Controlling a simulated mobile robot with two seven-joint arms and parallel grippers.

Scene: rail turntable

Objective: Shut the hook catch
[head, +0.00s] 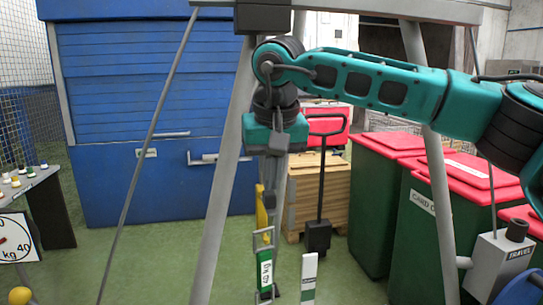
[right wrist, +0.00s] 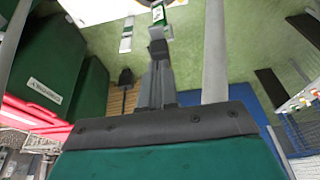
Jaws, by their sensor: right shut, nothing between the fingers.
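A slim yellow part (head: 262,212), which looks like the hook, hangs upright below the frame's top in the head view. The catch itself is too small to make out. My right gripper (head: 272,180) points down, shut and empty, right beside the yellow part; I cannot tell whether they touch. In the right wrist view my gripper's dark fingers (right wrist: 158,48) are together, with the green-and-white weight (right wrist: 158,14) just beyond the tips. My left gripper is not in view.
Grey frame legs (head: 222,170) stand around the hanging parts. Green bins with red lids (head: 385,190), a wooden crate stack (head: 303,195) and a blue shutter unit (head: 120,120) are behind. A grey box marked TRAVEL (head: 497,265) is at lower right.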

